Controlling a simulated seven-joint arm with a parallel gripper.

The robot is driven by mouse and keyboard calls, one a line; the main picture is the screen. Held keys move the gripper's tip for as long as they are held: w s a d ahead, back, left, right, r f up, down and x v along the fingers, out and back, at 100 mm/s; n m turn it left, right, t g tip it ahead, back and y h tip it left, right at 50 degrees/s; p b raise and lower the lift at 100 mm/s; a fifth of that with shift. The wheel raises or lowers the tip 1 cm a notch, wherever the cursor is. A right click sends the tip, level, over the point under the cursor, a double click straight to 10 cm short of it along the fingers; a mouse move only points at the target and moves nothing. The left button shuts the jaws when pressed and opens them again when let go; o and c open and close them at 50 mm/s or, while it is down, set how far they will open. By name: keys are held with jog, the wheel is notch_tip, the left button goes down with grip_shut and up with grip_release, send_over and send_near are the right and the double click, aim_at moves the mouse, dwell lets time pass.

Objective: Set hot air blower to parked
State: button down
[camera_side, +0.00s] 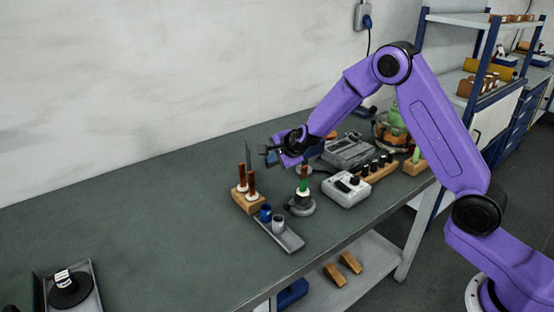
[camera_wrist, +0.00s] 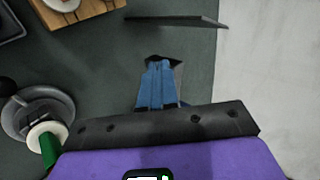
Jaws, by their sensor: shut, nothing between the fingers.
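No part is clearly marked as the hot air blower. A light grey box with a dark knob (camera_side: 346,188) sits on the bench. Left of it, a tool with a green handle and white collar (camera_side: 303,186) stands upright in a round grey base (camera_side: 301,207). The base also shows at the left of the wrist view (camera_wrist: 30,103), with the green handle partly cut off. My gripper (camera_side: 267,156) is above the bench, up and left of that tool and apart from it.
A thin dark upright plate (camera_side: 248,151) is close to my gripper, behind a wooden block (camera_side: 248,204) holding brown-handled tools. A grey tray (camera_side: 284,238) with blue and grey cups lies in front. Grey equipment (camera_side: 348,150) stands behind the box. The bench's left middle is clear.

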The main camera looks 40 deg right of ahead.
jog(key=shift+w, duration=2.6)
jog(key=shift+r, duration=0.1)
jog(key=s+a+r+n+g+y, duration=0.1)
jog(key=s+a+r+n+y, duration=0.1)
jog(key=s+a+r+n, duration=0.35)
jog(key=s+a+r+n+g+y, duration=0.1)
jog(key=s+a+r+n+y, duration=0.15)
jog(key=s+a, duration=0.6)
jog(key=s+a+r+n+g, duration=0.1)
jog(key=s+n+g, duration=0.3)
jog(key=s+n, duration=0.75)
jog(key=s+d+n+g+h, duration=0.1)
jog(key=s+d+n, duration=0.4)
jog(key=s, duration=0.9)
jog(key=s+d+n+g+h, duration=0.2)
jog(key=s+d+n, duration=0.4)
jog(key=s, duration=0.8)
jog(key=d+f+h, duration=0.1)
jog(key=d, duration=0.2)
jog(key=shift+s+d, duration=0.25)
jog(key=shift+d, duration=0.15)
